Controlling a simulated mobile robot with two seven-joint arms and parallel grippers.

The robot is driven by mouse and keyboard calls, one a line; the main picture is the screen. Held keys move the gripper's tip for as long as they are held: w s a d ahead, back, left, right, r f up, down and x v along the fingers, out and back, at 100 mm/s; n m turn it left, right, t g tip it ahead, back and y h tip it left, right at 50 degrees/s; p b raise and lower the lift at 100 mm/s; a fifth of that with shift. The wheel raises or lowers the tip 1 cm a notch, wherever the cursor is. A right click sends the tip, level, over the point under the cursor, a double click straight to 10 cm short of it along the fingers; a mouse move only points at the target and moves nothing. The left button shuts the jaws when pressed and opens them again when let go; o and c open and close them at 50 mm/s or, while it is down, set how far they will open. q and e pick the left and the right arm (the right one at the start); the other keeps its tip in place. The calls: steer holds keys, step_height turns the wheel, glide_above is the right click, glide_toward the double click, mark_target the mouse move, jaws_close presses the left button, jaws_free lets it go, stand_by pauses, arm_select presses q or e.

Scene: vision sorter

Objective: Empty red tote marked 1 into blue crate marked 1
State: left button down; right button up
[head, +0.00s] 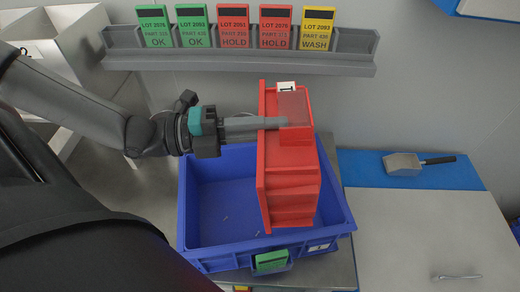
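The red tote (291,185) is tipped on its side above the right part of the blue crate (222,248). A white tag (286,87) sits at the tote's far end; its mark appears to be a 1. My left gripper (275,124) comes in from the left, its grey fingers closed on the tote near the far end. The tote's inside is turned from view. The crate stands open on a grey surface, with a few tiny light specks on its visible floor. A white label (318,247) on its front is too small to read. My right gripper is not in view.
A grey rail (240,62) at the back holds green OK, red HOLD and yellow WASH cards. A green card (271,262) is on the crate's front. At right, a scoop (405,164) lies on a blue strip (360,170); the pale bench is mostly clear.

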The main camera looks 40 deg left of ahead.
arm_select(q)
steer(key=shift+s+a, duration=0.2)
steer(key=shift+a, duration=0.1)
steer(key=shift+s+a+t+h, duration=0.1)
steer(key=shift+a+t+h, duration=0.2)
steer(key=shift+h, duration=0.1)
steer(key=shift+w+d, duration=0.25)
steer(key=shift+d, duration=0.15)
steer(key=shift+s+a, duration=0.15)
steer(key=shift+a, duration=0.15)
steer(key=shift+s, duration=0.1)
steer(key=shift+s+a, duration=0.1)
steer(key=shift+a, duration=0.1)
